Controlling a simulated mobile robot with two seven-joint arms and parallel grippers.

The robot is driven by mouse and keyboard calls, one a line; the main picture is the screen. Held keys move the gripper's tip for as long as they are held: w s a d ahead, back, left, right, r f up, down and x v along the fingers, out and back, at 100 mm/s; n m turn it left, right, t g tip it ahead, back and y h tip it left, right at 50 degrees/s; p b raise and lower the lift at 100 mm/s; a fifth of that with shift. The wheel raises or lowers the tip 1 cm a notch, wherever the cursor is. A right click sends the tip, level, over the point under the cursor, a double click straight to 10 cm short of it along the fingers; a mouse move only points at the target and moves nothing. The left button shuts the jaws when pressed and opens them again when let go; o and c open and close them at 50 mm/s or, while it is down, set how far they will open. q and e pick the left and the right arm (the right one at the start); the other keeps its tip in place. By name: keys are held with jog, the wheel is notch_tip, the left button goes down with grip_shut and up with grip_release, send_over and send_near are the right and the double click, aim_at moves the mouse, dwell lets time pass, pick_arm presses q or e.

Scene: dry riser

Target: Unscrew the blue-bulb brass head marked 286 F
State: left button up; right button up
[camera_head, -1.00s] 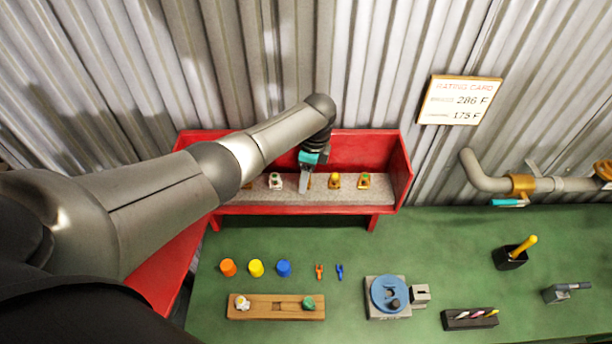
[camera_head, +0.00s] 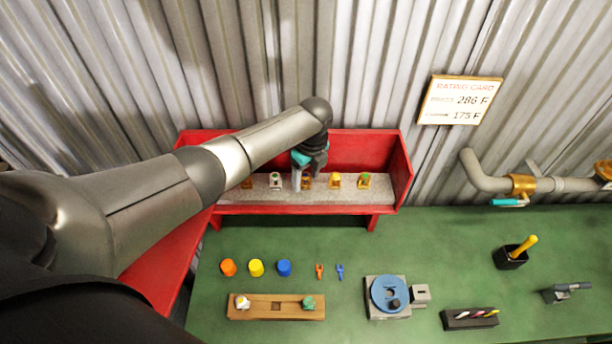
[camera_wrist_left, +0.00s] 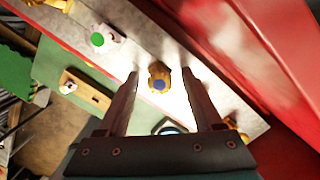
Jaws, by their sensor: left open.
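The blue-bulb brass head (camera_wrist_left: 159,78) sits on the grey shelf of the red rack, between the two fingers of my left gripper (camera_wrist_left: 161,74) in the left wrist view. The fingers are open, one on each side of it with gaps. In the head view my left gripper (camera_head: 302,184) hangs down over the middle of the rack, and the brass head (camera_head: 308,183) is partly hidden behind the fingers. No 286 F marking is readable on the head itself. My right gripper is not in view.
Other heads stand along the red rack (camera_head: 355,149): a white one with a green bulb (camera_head: 275,181), and brass ones (camera_head: 335,181), (camera_head: 364,181) to the right. The rating card (camera_head: 460,101) reads 286 F and 175 F. The green bench (camera_head: 440,250) holds caps, a wooden block and a blue disc fixture.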

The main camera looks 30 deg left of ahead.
pick_arm(q)
jog(key=m, duration=0.6)
jog(key=shift+s+h, duration=0.1)
jog(key=shift+h, duration=0.2)
jog(key=m, duration=0.5)
jog(key=shift+a+t+b, duration=0.1)
jog(key=shift+t+b, duration=0.25)
jog(key=shift+t, duration=0.05)
grip_shut()
